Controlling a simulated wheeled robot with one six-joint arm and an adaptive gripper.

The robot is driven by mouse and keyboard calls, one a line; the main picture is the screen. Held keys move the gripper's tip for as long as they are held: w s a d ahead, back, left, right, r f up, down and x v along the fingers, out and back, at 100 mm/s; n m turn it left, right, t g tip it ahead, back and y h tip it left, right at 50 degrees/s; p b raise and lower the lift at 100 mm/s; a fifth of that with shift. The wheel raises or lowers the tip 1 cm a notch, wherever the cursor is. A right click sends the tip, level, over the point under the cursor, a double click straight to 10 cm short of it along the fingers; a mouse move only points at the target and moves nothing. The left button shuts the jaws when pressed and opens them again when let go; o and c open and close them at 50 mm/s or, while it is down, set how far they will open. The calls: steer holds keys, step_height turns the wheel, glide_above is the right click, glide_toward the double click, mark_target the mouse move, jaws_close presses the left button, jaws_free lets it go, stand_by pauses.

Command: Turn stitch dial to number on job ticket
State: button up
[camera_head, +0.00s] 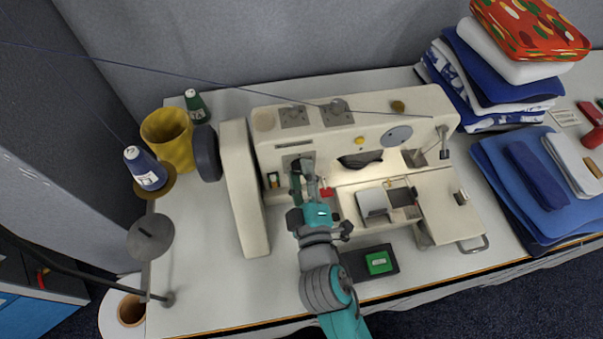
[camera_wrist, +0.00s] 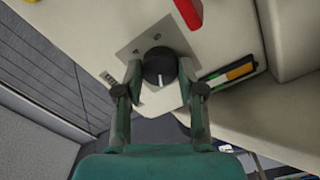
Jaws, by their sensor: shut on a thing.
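The stitch dial (camera_wrist: 160,65) is a round black knob on a grey square plate (camera_wrist: 150,38) on the cream sewing machine (camera_head: 243,190). A white pointer line on the dial points down in the wrist view, tilted slightly. My gripper (camera_wrist: 161,70) is shut on the dial, one finger on each side. In the head view my gripper (camera_head: 303,170) is at the machine's front, left of centre, and hides the dial. No numbers are readable around the dial. I cannot make out a job ticket with a readable number.
A red part (camera_head: 326,192) sits close right of my gripper. A dark tray with a green box (camera_head: 379,262) lies in front of the machine. A yellow pot (camera_head: 168,139) and thread spools stand left; folded cloths (camera_head: 535,185) lie right. A thread crosses above the machine.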

steer(key=o, duration=1.1)
steer(key=shift+o, duration=0.2)
steer(key=v, duration=1.2)
